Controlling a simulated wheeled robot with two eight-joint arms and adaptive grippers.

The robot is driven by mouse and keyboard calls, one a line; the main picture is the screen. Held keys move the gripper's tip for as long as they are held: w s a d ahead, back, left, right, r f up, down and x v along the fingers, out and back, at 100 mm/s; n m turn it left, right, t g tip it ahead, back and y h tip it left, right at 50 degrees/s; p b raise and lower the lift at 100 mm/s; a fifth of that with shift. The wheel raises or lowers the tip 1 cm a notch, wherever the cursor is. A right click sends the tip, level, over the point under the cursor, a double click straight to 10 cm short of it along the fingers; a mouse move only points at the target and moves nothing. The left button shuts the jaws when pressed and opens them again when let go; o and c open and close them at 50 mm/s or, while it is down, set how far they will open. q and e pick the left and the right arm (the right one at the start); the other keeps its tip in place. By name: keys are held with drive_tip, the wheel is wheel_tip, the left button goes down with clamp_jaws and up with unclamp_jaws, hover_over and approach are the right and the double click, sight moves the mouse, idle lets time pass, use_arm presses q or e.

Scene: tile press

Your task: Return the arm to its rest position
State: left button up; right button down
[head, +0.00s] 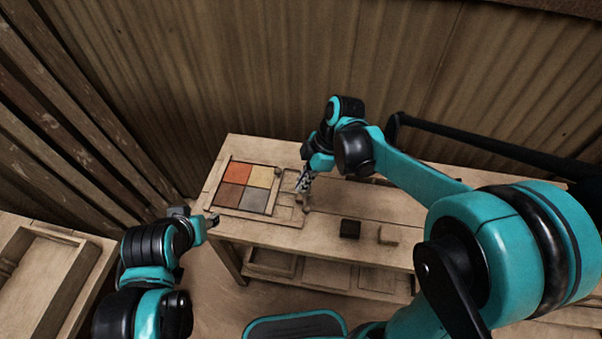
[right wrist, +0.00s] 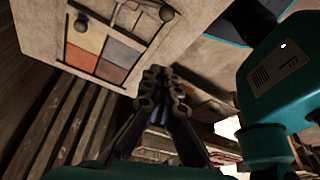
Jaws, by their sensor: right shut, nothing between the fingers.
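My right gripper (head: 303,188) is over the wooden table, just right of a tile frame (head: 213,186). It is shut and empty; its closed fingers also show in the right wrist view (right wrist: 158,80). The frame holds an orange tile (head: 239,172), a yellow tile (head: 261,177), a brown tile (head: 229,194) and a grey tile (head: 254,200), set in a square. These tiles also show at the upper left of the right wrist view. My left gripper (head: 213,219) is near the table's left front corner, and I cannot tell whether it is open.
A lower shelf (head: 322,277) is beneath. A wooden tray (head: 48,275) stands at the left. A corrugated wall (head: 250,80) rises behind the table.

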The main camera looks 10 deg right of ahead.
drive_tip(key=s+d+r+m+t+h+b, duration=0.2)
drive_tip(key=s+d+m+t+h, duration=0.2)
drive_tip(key=m, duration=1.4)
drive_tip(key=shift+s+d+r+m+t, duration=0.35)
drive_tip(key=shift+s+d+t, duration=1.25)
drive_tip(key=shift+s+d, duration=1.7)
drive_tip(key=shift+w+d, duration=0.1)
drive_tip(key=shift+w, duration=0.05)
